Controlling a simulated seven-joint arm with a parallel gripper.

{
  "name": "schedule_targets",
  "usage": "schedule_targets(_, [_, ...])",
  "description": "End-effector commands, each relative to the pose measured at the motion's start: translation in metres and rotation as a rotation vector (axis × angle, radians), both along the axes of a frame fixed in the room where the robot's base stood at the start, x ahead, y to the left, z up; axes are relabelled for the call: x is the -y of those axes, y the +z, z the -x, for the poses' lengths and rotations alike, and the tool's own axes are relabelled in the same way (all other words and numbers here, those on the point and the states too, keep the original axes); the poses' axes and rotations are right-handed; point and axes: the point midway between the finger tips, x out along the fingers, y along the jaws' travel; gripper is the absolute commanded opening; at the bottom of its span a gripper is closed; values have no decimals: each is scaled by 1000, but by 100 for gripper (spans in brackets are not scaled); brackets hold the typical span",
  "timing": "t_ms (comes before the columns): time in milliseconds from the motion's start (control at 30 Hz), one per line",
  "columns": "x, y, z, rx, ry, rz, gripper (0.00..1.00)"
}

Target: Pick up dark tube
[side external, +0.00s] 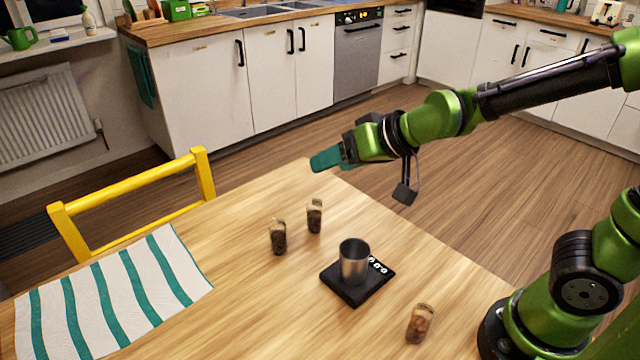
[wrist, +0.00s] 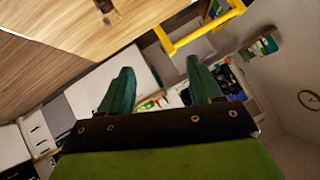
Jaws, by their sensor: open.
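Two small clear tubes with dark brown contents stand upright on the wooden table, a nearer one (side external: 278,237) and one slightly behind and right (side external: 315,217). A third tube (side external: 419,324) with lighter, reddish-brown contents stands at the front right. My gripper (side external: 325,160) is above the table's far edge, apart from all the tubes. In the wrist view its two teal fingers (wrist: 160,85) are spread with nothing between them. One tube (wrist: 107,11) shows at the top of that view; I cannot tell which.
A metal cup (side external: 354,262) stands on a black scale (side external: 345,292) between the dark tubes and the lighter one. A striped cloth (side external: 112,290) lies at the left. A yellow chair (side external: 130,188) stands at the table's far left edge. The table around the dark tubes is clear.

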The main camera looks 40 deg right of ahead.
Motion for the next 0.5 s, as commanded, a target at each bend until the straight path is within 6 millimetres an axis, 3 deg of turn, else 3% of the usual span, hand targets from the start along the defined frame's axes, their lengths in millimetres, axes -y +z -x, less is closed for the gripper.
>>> schedule_targets(100, [-27, -31, -38, 75, 3, 59, 64])
schedule_targets(200, [-44, -57, -63, 150, -11, 131, 64])
schedule_targets(400, [-66, -101, -84, 271, -32, 293, 64])
schedule_targets(500, [-70, -111, -87, 309, -37, 348, 64])
